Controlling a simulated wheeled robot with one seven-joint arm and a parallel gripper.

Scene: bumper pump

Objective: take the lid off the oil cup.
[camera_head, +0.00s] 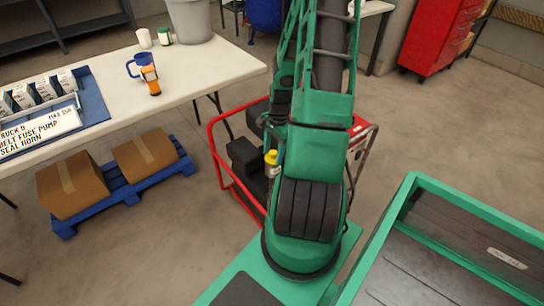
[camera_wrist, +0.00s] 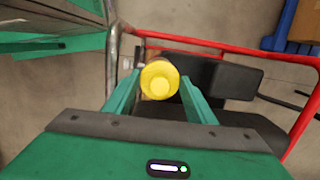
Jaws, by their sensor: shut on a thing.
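The yellow lid (camera_wrist: 160,79) shows as a round knob between the two green fingers of my gripper (camera_wrist: 160,77) in the wrist view. The fingers are shut on it from both sides. A tan part shows just behind the lid and may be the oil cup, mostly hidden. In the head view the yellow lid (camera_head: 271,156) shows at the left edge of my arm, with a paler yellow body, likely the oil cup (camera_head: 272,170), right beneath it. I cannot tell whether the two touch. My arm hides the gripper in the head view.
A dark machine (camera_head: 246,158) stands in a red tube frame (camera_head: 217,150); the frame also shows in the wrist view (camera_wrist: 230,48). A white table (camera_head: 200,72) is at left, with a blue mug (camera_head: 143,60). Boxes on a blue pallet (camera_head: 125,190) lie below. A red cabinet (camera_head: 440,38) stands behind.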

